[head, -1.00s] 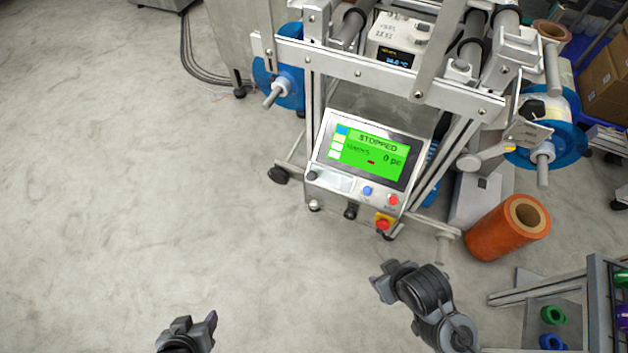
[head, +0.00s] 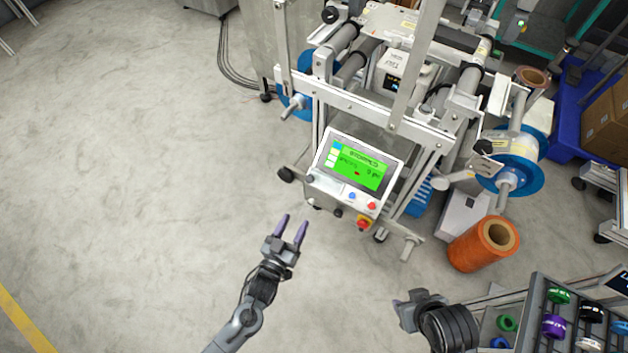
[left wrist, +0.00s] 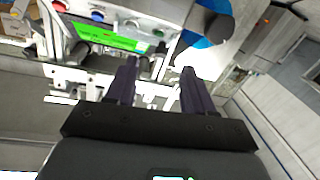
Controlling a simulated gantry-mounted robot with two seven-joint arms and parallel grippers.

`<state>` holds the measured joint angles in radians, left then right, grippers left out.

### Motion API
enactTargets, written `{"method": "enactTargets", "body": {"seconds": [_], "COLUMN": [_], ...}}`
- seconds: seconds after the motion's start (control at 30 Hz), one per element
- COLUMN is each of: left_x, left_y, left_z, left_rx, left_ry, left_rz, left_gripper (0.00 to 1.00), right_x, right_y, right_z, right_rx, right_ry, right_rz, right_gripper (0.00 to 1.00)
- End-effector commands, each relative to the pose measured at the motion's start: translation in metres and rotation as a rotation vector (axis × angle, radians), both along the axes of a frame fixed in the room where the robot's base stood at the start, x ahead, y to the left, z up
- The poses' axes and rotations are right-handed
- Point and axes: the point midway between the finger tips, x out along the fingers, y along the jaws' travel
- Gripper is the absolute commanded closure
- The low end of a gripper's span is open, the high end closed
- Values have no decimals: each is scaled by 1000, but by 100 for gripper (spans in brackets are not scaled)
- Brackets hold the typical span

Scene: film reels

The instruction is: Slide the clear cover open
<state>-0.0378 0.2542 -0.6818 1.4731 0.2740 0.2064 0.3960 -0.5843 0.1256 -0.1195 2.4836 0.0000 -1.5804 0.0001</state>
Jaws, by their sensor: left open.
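The film machine (head: 365,107) stands at the upper middle of the head view, with rollers and a metal frame. I cannot clearly pick out a clear cover on it. Its control panel (head: 352,172) has a lit green screen, which also shows in the left wrist view (left wrist: 100,37). My left gripper (head: 292,227) is open and empty, in the air below and left of the panel, fingers towards the machine. Its two fingers also show in the left wrist view (left wrist: 156,72), apart with nothing between them. My right gripper (head: 405,310) is low, right of centre; its fingers are unclear.
An orange roll (head: 484,244) stands on the floor right of the machine. A rack with coloured spools (head: 553,325) is at the lower right. Blue film reels (head: 516,174) flank the machine. A blue pallet with boxes (head: 606,112) is at the far right. The floor at left is clear.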

Motion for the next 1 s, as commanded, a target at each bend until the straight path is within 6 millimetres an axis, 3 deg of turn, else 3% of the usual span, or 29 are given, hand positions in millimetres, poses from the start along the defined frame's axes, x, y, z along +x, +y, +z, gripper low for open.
{"method": "enactTargets", "body": {"seconds": [0.03, 0.17, 0.7, 1.0], "left_x": [8, 20, 91, 112], "left_y": [1, -1, -34, -43], "left_z": [13, 21, 20, 21], "left_rx": [3, 2, 2, 2], "left_ry": [-15, -31, -33, -29], "left_rz": [1, 1, 1, 2], "left_gripper": [47, 47, 47, 47], "right_x": [0, 3, 1, 0], "right_y": [1, 2, 2, 0], "right_z": [6, 5, -34, -43], "right_rx": [2, 7, 6, -3], "right_ry": [0, -4, 3, 2], "right_rz": [-1, -4, -4, 2], "right_gripper": [57, 57, 57, 57]}}
